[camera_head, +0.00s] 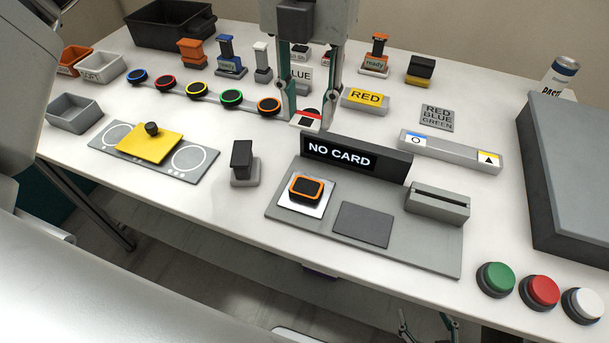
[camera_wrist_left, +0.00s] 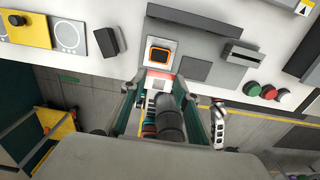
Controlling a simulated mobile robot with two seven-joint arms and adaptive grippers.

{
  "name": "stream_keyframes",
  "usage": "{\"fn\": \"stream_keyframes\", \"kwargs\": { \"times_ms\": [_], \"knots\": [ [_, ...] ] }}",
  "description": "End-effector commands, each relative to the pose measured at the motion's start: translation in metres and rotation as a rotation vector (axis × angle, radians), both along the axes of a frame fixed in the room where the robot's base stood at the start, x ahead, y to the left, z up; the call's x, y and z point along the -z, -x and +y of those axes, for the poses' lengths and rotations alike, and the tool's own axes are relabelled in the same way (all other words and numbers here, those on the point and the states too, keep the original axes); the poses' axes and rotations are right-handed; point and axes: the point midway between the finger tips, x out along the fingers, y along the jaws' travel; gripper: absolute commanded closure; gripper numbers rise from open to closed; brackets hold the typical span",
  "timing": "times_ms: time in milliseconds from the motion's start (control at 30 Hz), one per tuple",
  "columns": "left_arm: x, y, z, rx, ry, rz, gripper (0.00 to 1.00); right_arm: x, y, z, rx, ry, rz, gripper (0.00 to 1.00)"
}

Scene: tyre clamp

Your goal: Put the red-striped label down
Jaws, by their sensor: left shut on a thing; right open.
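The red-striped label (camera_head: 306,122) is a small white piece with a red band. My left gripper (camera_head: 308,116) points down in the head view and is shut on it. The label also shows between the fingertips in the left wrist view (camera_wrist_left: 158,83), with floor and the table's front edge behind it, so it appears held up in the air. A long grey rack (camera_head: 450,153) carries a blue-striped label (camera_head: 415,140) at its left end and a yellow-striped label (camera_head: 488,158) at its right end; its middle is bare. My right gripper (camera_head: 428,325) is open, low at the front table edge.
A console with a NO CARD display (camera_head: 340,153), an orange-rimmed black block (camera_head: 306,189) and a card slot (camera_head: 438,203) stands in front. Green (camera_head: 496,279), red (camera_head: 540,292) and white (camera_head: 583,305) buttons are at right. A big grey box (camera_head: 570,165) stands behind them.

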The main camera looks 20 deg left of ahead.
Motion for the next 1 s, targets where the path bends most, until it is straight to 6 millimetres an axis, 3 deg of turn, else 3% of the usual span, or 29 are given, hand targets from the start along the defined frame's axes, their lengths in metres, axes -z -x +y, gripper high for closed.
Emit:
{"fn": "stream_keyframes", "kwargs": {
  "times_ms": [100,400,733,1000],
  "knots": [
    [0.032,0.001,0.0,0.002,0.0,0.007,0.77,0.003,0.001,-0.001,-0.001,0.004,0.002,0.35],
    [0.097,0.001,0.0,0.001,0.001,0.004,0.77,0.002,-0.001,-0.001,-0.002,0.005,-0.003,0.35],
    [0.123,0.001,0.0,0.001,0.001,0.003,0.77,0.002,-0.002,-0.001,-0.002,0.006,-0.004,0.35],
    [0.156,0.0,0.0,0.0,0.0,0.002,0.77,0.003,-0.002,-0.001,-0.001,0.006,-0.003,0.35]
  ]
}}
